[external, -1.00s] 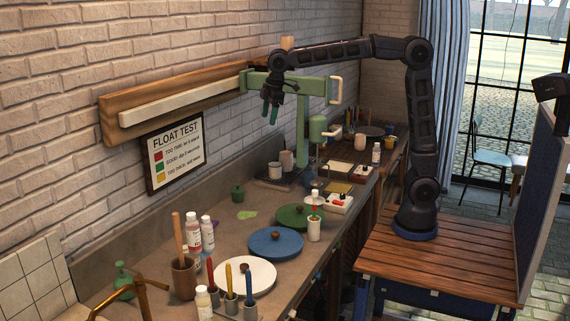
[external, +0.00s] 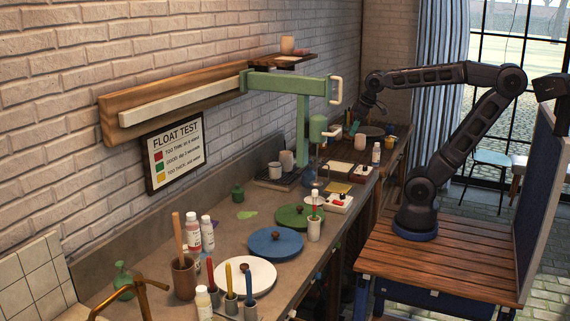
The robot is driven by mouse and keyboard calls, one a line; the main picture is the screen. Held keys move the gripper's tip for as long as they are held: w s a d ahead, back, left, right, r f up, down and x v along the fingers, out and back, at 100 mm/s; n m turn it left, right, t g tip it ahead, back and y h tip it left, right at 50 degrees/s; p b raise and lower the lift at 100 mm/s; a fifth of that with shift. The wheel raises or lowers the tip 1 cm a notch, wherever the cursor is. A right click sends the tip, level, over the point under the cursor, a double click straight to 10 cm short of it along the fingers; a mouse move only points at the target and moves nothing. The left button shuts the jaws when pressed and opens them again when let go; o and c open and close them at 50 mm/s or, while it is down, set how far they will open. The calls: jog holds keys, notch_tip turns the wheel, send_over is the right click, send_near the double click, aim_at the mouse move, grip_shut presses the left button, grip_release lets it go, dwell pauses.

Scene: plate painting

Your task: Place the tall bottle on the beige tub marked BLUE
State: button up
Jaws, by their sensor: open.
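My gripper (external: 356,124) is open and empty. It hangs over the far end of the bench, near the small pots there, and is small and dark in this view. A white bottle (external: 376,155) stands upright on the bench below and to the right of it, apart from it. Other upright bottles, one with a red label (external: 193,236) and a slimmer white one (external: 208,236), stand at the near left. I cannot tell which is the tall bottle. A pale tub (external: 361,142) stands at the far end below my gripper; no BLUE marking is readable.
A green press-like stand (external: 303,130) rises from the bench between the near and far parts. Blue (external: 276,243), green (external: 298,216) and white (external: 262,276) discs fill the near bench. A small shelf (external: 283,62) carries a cup.

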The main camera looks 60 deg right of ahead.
jog(key=s+d+f+m, duration=0.1)
jog(key=s+d+f, duration=0.1)
jog(key=s+f, duration=0.2)
jog(key=shift+s+f+m, duration=0.15)
jog(key=shift+s+m, duration=0.15)
jog(key=shift+s, duration=0.4)
jog(key=shift+o, duration=0.4)
dwell(1.2)
